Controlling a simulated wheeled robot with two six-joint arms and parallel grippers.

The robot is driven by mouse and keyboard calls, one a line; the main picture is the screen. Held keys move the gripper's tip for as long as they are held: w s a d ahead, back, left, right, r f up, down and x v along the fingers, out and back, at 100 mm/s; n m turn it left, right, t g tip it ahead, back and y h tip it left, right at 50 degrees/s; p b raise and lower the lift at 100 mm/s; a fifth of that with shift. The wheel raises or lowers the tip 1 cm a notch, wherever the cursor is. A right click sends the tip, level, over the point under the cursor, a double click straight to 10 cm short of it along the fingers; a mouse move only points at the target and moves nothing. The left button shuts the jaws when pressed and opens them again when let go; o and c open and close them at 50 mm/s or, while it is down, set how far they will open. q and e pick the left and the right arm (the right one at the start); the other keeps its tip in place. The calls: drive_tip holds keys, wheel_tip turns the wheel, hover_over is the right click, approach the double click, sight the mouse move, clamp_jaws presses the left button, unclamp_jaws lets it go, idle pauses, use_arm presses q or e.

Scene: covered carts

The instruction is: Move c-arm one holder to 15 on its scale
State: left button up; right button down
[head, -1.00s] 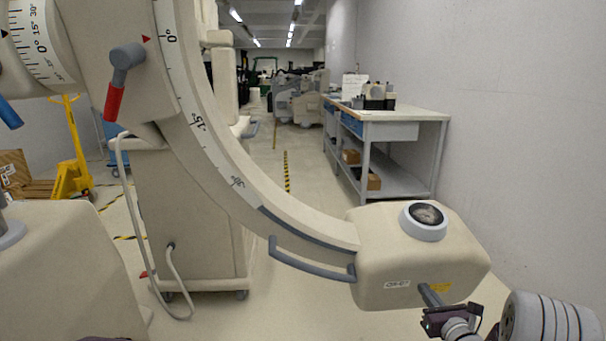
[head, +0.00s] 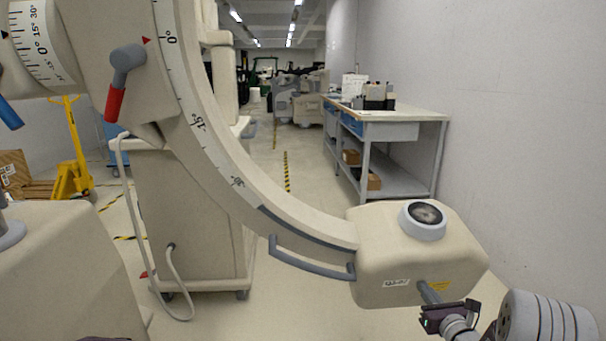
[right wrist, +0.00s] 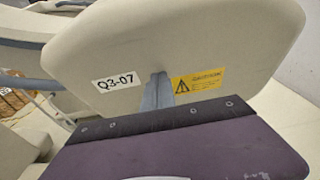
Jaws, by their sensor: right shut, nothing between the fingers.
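The large curved beige c-arm (head: 213,150) fills the left half of the head view, with a scale of 0, 15 and 30 along its arc. The holder (head: 105,75) grips the arc at upper left; its red triangle (head: 147,40) points close to the 0 mark. A lever with a red grip (head: 113,102) hangs from the holder. A beige box (head: 400,265) ends the arc. My left gripper is out of view.
A grey curved handle (head: 305,264) runs under the arc. A beige cabinet (head: 195,220) with a hanging cable stands behind it. A workbench (head: 410,117) lines the right wall. A yellow pallet truck (head: 75,170) stands at left. The aisle floor is clear.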

drive_tip(key=shift+w+r, duration=0.1)
drive_tip(key=s+f+b, duration=0.1)
drive_tip(key=s+b, duration=0.1)
drive_tip(key=s, duration=0.3)
drive_tip(key=shift+s+d+f, duration=0.25)
drive_tip(key=shift+s, duration=0.15)
idle(0.5)
